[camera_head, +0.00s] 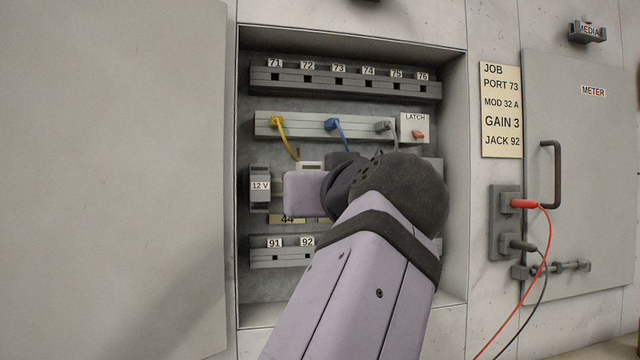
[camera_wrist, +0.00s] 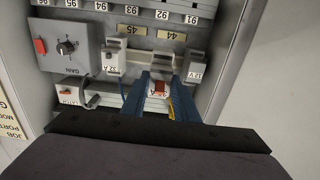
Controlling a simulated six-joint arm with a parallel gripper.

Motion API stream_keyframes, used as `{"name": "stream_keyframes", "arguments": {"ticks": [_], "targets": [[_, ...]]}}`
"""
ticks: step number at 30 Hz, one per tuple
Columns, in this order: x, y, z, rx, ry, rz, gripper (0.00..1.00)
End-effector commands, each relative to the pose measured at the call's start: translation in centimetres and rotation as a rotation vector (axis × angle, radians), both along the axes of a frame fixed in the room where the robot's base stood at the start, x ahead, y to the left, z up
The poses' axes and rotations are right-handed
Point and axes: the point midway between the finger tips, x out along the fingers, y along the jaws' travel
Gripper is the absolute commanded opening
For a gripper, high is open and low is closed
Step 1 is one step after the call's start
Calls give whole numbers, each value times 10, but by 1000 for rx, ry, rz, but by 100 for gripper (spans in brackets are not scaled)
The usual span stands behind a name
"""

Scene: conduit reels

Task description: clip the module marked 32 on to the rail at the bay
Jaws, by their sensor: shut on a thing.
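My gripper (camera_wrist: 162,76) is shut on a small pale module (camera_wrist: 159,87) with an orange-red part, held between two blue fingers. Its label is partly covered; only an "A" reads clearly, so I cannot confirm 32. The module is in front of the rail (camera_wrist: 140,57), near bay labels 45 (camera_wrist: 131,30) and 44 (camera_wrist: 170,36). I cannot tell whether it touches the rail. In the head view my wrist hides the fingers and most of the rail; a pale block (camera_head: 310,165) shows just above it, perhaps the held module's top.
The 12 V module (camera_head: 260,188) stands at the rail's left end in the head view. Another module (camera_wrist: 115,57) and the GAIN box (camera_wrist: 68,46) are on the other side. Yellow (camera_head: 282,138) and blue (camera_head: 340,134) cables hang above. The cabinet walls enclose the space.

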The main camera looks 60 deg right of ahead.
Motion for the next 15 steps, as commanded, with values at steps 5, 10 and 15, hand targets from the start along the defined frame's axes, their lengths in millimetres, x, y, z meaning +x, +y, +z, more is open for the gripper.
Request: {"name": "stream_keyframes", "arguments": {"ticks": [5, 10, 15], "targets": [[12, -11, 5, 1, -1, 4, 0], [23, -22, 2, -1, 1, 3, 0], [33, -31, 1, -1, 0, 2, 0]]}}
